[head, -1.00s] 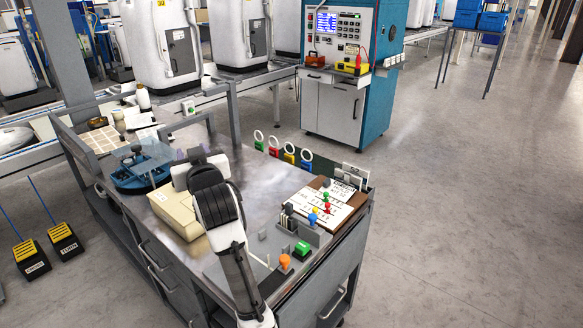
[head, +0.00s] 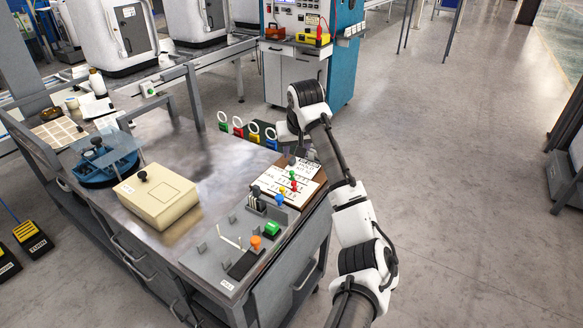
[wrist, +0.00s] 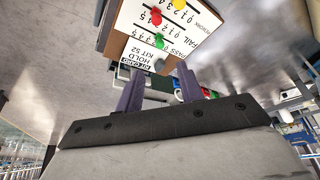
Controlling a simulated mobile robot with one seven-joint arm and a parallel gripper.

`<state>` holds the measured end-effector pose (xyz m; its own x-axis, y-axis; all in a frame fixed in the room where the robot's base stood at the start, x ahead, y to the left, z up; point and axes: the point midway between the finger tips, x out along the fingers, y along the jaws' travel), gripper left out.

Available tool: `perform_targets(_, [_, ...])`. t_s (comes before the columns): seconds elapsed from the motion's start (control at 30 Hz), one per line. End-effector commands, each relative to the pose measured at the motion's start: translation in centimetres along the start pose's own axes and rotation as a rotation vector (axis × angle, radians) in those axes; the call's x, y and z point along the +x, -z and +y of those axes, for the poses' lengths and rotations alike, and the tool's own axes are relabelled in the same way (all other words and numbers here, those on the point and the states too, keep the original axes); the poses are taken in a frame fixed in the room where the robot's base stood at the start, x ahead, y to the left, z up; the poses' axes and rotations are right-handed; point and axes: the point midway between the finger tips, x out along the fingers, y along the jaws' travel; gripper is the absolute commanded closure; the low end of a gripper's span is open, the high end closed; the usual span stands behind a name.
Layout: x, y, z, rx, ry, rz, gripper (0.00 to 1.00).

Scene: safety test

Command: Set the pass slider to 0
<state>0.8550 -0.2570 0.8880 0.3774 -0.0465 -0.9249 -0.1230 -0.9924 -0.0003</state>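The tally board (head: 263,184), a white sheet on brown backing with numbered rows, lies on the right end of the bench. In the wrist view it appears upside down with PASS, FAIL and REWORK rows. A green knob (wrist: 159,39) stands on the PASS row. A red knob (wrist: 157,14) is on the FAIL row and a yellow knob (wrist: 180,4) on the REWORK row. The exact number at the green knob is unclear. My gripper (wrist: 160,78) is open and empty, its purple fingers apart near the board's HOLD label, short of the green knob.
A beige box (head: 157,198) and a blue fixture (head: 100,166) sit to the left. Coloured ring-topped tags (head: 238,128) line the back edge.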

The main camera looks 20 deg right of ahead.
Motion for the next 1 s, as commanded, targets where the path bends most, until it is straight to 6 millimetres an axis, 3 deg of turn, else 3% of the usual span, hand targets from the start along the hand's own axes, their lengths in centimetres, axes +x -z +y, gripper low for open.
perform_targets(0.3, [6.8, 0.0, 0.0, 0.001, 0.0, -0.003, 0.62])
perform_targets(0.5, [9.7, 0.1, -0.1, 0.0, -0.001, 0.0, 0.62])
perform_targets(0.93, [10.9, 0.0, 0.0, -0.001, -0.001, 0.002, 0.62])
perform_targets(1.0, [10.9, 0.0, -0.1, -0.001, -0.001, 0.002, 0.69])
